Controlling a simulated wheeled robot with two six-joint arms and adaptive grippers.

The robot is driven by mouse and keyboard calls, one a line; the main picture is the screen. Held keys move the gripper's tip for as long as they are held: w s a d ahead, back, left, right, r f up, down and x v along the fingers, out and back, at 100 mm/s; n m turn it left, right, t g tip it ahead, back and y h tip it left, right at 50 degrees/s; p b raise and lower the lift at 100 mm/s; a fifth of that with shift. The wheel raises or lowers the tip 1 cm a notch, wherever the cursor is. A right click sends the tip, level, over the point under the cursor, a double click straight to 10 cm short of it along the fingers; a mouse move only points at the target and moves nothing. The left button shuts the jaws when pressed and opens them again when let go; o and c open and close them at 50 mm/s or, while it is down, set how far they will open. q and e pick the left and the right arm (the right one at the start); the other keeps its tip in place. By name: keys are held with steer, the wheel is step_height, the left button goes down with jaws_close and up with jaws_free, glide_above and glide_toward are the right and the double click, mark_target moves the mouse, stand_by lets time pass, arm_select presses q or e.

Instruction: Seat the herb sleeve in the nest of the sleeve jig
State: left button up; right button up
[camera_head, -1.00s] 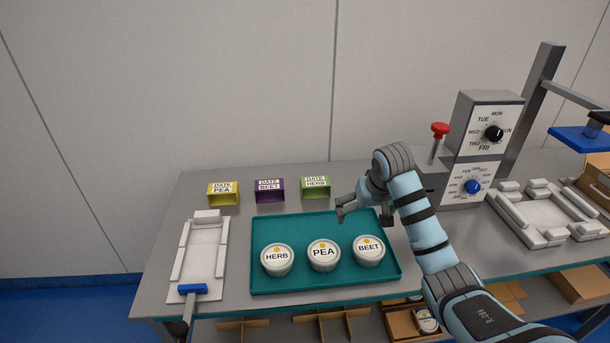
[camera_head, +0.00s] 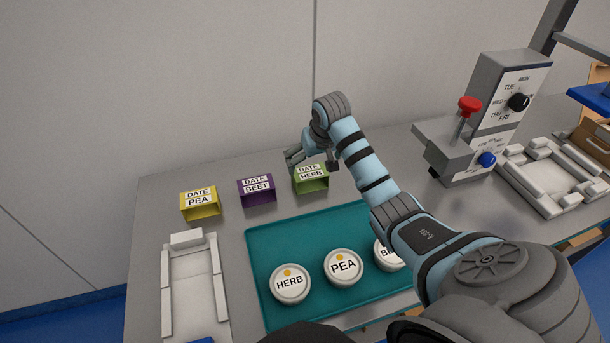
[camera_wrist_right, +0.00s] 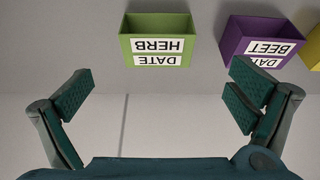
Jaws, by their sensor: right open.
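The herb sleeve (camera_head: 311,184) is a green open-ended box with a white DATE HERB label, standing at the back of the steel table. My right gripper (camera_head: 310,163) is open and empty, close to the sleeve and partly overlapping it in the head view. In the right wrist view the herb sleeve (camera_wrist_right: 158,25) lies beyond the spread fingers (camera_wrist_right: 160,95), between them and apart from both. A white railed fixture (camera_head: 195,285) lies at the left, and another white-blocked fixture (camera_head: 550,180) at the right; I cannot tell which is the sleeve jig. My left gripper is not in view.
Purple BEET (camera_head: 257,191) and yellow PEA (camera_head: 199,205) sleeves stand left of the green one. A teal tray (camera_head: 275,240) holds HERB, PEA and BEET tubs in front. A grey dial machine (camera_head: 508,90) with a red-knobbed lever stands at the right.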

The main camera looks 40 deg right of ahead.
mark_target(310, 172)
steer(key=x, duration=0.4)
steer(key=shift+s+b, duration=0.35)
steer(key=x, duration=0.3)
steer(key=w+b+x, duration=0.1)
steer(key=x, duration=0.2)
steer(key=shift+w+d+b, duration=0.15)
steer(key=shift+d+b, duration=0.1)
steer(key=shift+b, duration=0.05)
steer(key=shift+f, duration=0.2)
steer(key=shift+r, duration=0.2)
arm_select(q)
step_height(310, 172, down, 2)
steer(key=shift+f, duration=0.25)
arm_select(e)
steer(key=c, duration=1)
steer(key=shift+o, duration=0.2)
arm_select(q)
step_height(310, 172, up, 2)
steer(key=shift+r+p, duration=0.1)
steer(key=shift+p, duration=1)
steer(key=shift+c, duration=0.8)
arm_select(e)
step_height(310, 172, up, 20)
